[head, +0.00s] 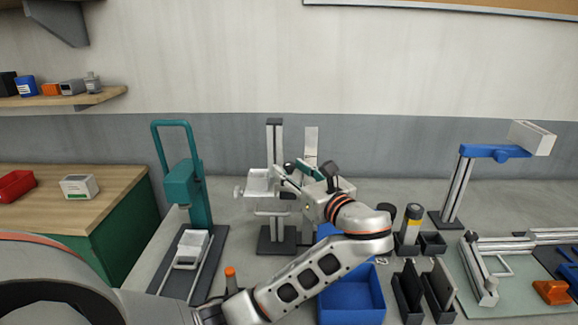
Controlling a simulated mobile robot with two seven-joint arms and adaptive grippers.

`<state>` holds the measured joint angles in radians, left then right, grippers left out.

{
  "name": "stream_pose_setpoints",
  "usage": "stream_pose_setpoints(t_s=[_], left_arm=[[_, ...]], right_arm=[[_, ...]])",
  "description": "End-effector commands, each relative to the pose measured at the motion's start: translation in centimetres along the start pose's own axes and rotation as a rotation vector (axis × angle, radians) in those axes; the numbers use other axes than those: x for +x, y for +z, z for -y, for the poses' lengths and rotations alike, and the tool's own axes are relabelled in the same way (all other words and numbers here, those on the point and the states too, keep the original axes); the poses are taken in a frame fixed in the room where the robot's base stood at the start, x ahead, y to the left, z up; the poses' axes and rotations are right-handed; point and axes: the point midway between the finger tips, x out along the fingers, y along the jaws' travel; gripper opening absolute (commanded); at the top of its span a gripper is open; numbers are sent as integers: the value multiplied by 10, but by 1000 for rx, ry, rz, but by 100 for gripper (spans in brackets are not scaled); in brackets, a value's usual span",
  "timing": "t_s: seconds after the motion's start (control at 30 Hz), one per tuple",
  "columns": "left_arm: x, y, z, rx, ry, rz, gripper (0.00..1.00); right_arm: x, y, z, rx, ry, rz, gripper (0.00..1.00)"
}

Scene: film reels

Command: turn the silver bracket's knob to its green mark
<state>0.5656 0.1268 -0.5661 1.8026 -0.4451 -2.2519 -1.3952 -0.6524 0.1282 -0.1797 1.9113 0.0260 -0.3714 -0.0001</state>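A silver-white bracket (259,181) sits on an upright post with a dark base, in the middle of the head view. A small pale knob (238,192) sticks out at its left side. I cannot make out a green mark. My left arm comes in from the left and bends back, so my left gripper (283,181) points left at the bracket's right side. Its fingertips overlap the bracket in the picture. Whether they touch it, and how far they are apart, is unclear. My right gripper is not in view.
A teal press (184,182) stands left of the bracket. A blue bin (352,302) lies in front, partly behind my forearm. Dark holders and a yellow-banded cylinder (411,224) stand right of it. A blue-armed stand (459,188) is at back right. A wooden bench (60,218) is at left.

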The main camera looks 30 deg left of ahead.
Motion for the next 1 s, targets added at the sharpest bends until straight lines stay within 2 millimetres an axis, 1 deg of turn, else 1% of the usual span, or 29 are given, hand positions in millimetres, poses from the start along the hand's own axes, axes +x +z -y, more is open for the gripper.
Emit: stream_pose_setpoints(t_s=[0.03, 0.2, 0.47, 0.57, 0.6, 0.63, 0.87, 1.0], left_arm=[[6, 1, 0, 1, 2, 3, 37], [15, 0, 0, 0, 0, 1, 37], [16, 0, 0, 0, 0, 0, 37], [16, 0, 0, 0, 0, 0, 14], [16, 0, 0, 0, 0, 0, 3], [16, 0, 0, 0, 0, 0, 0], [16, 0, 0, 0, -6, 0, 0], [16, 0, -1, -2, -37, 0, 0]], right_arm=[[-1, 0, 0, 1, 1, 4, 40], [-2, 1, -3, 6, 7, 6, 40], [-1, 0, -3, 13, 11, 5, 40], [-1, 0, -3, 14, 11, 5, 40], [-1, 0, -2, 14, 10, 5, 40], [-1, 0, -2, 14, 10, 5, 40], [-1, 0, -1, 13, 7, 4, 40], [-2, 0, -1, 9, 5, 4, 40]])
